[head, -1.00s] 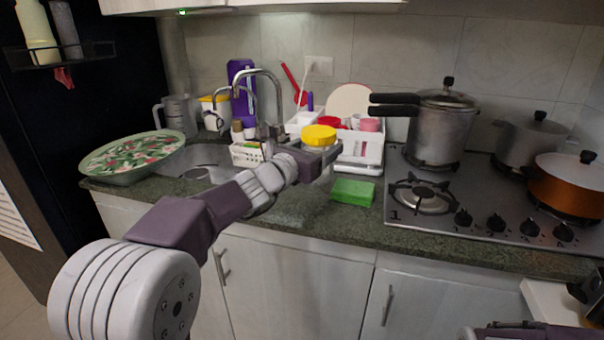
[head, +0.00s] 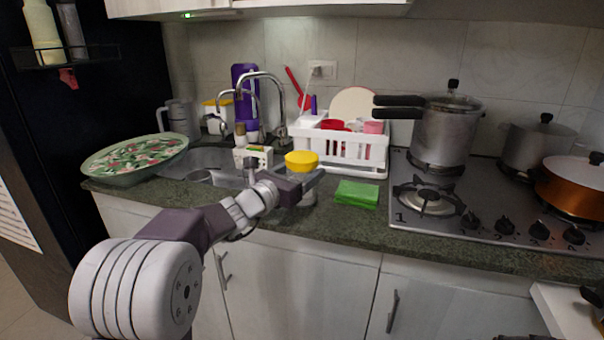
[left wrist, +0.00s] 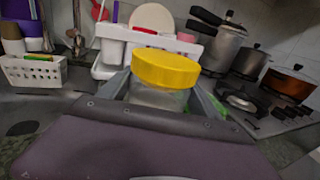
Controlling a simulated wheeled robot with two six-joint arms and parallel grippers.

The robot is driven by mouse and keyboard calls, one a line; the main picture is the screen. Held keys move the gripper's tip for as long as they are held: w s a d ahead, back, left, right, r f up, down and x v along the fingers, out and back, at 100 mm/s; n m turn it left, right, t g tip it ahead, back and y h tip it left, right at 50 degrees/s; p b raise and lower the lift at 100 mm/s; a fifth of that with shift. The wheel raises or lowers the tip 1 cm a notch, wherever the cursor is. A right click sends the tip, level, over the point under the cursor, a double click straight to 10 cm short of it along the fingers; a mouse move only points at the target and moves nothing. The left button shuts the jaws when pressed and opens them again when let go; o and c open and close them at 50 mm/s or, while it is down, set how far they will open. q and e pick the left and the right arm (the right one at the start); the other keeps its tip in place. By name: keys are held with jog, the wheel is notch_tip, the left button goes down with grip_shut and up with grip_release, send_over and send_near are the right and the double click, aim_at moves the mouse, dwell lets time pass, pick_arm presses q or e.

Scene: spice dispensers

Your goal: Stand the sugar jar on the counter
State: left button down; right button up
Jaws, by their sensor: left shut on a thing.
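The sugar jar (head: 302,163) has a yellow lid and a clear body. It is upright in my left gripper (head: 310,182), in front of the white dish rack, left of the green sponge. The left wrist view also shows the jar (left wrist: 165,70), its yellow lid above the shut fingers (left wrist: 165,98). The gripper hides part of the body, and I cannot tell whether its base touches the counter (head: 330,222). My right gripper does not show.
The green sponge (head: 357,194) lies right of the jar. The dish rack (head: 340,150) stands behind. The sink (head: 205,165) and a patterned tray (head: 135,158) are left. The stove (head: 470,205) with several pots is right. The front counter strip is clear.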

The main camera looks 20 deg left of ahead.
pick_arm(q)
jog(key=shift+f, duration=0.1)
jog(key=shift+c, duration=0.7)
grip_release()
jog(key=shift+s+a, duration=0.1)
jog(key=shift+s, duration=0.05)
jog(key=v, duration=0.5)
jog(key=p+v, duration=0.1)
jog(key=v, duration=0.4)
jog(key=shift+s+a+r, duration=0.15)
jog(key=shift+s+r, duration=0.1)
jog(key=shift+s+a+f, duration=0.1)
jog(key=shift+s, duration=0.5)
